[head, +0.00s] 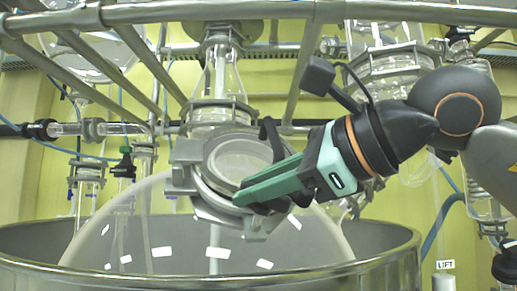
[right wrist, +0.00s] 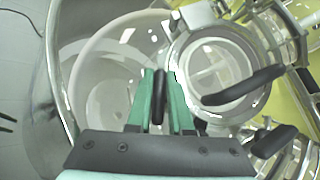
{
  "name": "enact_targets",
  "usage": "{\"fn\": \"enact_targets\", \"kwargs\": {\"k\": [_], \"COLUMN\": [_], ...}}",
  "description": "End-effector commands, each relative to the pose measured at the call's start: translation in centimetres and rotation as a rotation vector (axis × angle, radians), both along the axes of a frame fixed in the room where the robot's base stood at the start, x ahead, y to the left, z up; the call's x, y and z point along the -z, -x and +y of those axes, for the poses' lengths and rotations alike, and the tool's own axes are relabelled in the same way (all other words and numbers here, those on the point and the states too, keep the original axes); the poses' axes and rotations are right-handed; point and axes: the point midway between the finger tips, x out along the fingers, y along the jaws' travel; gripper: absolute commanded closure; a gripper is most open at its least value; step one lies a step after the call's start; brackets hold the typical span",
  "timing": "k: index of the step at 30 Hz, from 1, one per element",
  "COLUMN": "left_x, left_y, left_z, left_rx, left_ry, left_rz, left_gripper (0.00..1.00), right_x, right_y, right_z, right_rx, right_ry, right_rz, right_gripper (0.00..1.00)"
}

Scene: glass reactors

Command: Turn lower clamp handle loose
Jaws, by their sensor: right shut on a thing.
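The metal clamp (head: 183,180) rings the flange at the neck of the large glass vessel, in the middle of the head view. My right gripper (head: 246,197) comes in from the right, its green fingers across the lower right of the clamp. In the right wrist view, the fingers (right wrist: 161,78) are shut on a black clamp handle (right wrist: 158,98), which stands between them. In the head view this handle is largely hidden by the fingers. Another black handle (head: 270,138) sits higher on the clamp. My left gripper is not in view.
The steel vessel rim (head: 390,252) curves below the clamp, around the glass vessel (head: 130,225). Metal frame bars (head: 160,12) cross above. Further black handles (right wrist: 245,88) stick out right of the fingers in the wrist view. Glassware and tubing crowd the back.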

Motion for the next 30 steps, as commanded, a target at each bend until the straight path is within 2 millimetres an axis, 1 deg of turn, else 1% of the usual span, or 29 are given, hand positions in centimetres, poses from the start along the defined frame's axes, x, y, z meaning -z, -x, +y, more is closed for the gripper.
{"fn": "enact_targets", "kwargs": {"k": [1, 6, 9, 15, 21, 30], "left_x": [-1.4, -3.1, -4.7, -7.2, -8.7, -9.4], "left_y": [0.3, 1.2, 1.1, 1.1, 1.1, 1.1], "left_z": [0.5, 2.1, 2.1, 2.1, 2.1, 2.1], "left_rx": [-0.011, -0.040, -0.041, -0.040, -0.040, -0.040], "left_ry": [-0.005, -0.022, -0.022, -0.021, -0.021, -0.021], "left_rz": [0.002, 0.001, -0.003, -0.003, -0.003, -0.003], "left_gripper": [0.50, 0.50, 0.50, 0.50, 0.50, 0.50], "right_x": [-0.8, -0.6, -0.5, -0.2, 0.2, 0.5], "right_y": [-0.1, 0.1, 0.2, 0.3, 0.4, 0.4], "right_z": [0.0, 0.0, 0.0, 0.0, 0.0, 0.0], "right_rx": [-0.029, -0.130, -0.184, -0.275, -0.333, -0.369], "right_ry": [0.035, 0.151, 0.213, 0.316, 0.387, 0.430], "right_rz": [-0.003, -0.035, -0.052, -0.081, -0.103, -0.116], "right_gripper": [1.00, 1.00, 1.00, 1.00, 1.00, 1.00]}}
